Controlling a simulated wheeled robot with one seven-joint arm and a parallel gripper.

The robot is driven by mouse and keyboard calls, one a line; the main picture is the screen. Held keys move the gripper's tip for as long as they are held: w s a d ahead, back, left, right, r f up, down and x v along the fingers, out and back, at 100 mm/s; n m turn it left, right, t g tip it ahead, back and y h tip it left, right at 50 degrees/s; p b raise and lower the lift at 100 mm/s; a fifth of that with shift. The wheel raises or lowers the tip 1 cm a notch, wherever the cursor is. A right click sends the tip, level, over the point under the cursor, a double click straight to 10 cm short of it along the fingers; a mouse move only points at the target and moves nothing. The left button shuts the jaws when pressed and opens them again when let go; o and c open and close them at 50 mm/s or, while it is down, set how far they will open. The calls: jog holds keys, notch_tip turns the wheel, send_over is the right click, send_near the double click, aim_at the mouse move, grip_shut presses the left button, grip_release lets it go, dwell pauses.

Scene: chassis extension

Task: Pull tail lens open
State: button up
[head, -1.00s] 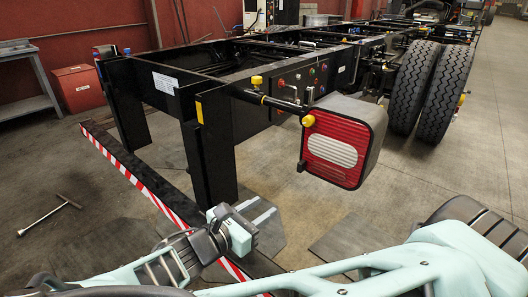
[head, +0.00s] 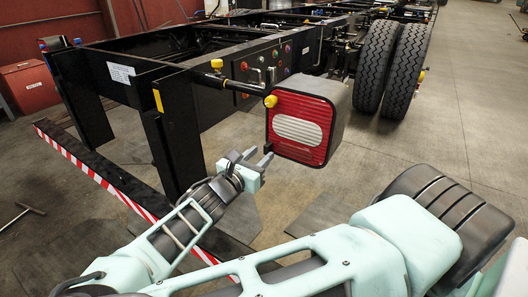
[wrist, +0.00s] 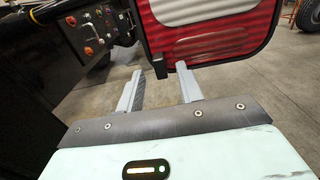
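The tail lens (head: 313,111) is a red ribbed panel with a white oval, on the front of a black lamp box. It looks closed against the box. In the wrist view the lens (wrist: 224,38) fills the upper right. A small black tab (wrist: 196,47) sticks out at its lower left edge. My gripper (head: 262,157) is just below the lens's lower left corner. In the wrist view my gripper (wrist: 160,78) has its two grey fingers apart with nothing between them. The right fingertip is close to the tab; I cannot tell whether they touch.
The lamp hangs on a black bar from the chassis frame (head: 120,73). A black post (head: 178,140) stands left of my gripper. A red-and-white striped bar (head: 85,170) runs low at the left. Dual tyres (head: 392,65) stand behind the lamp. The floor at right is clear.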

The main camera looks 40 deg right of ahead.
aim_at(265, 150)
jog(key=shift+x, duration=1.5)
grip_shut()
jog(key=shift+a, duration=0.1)
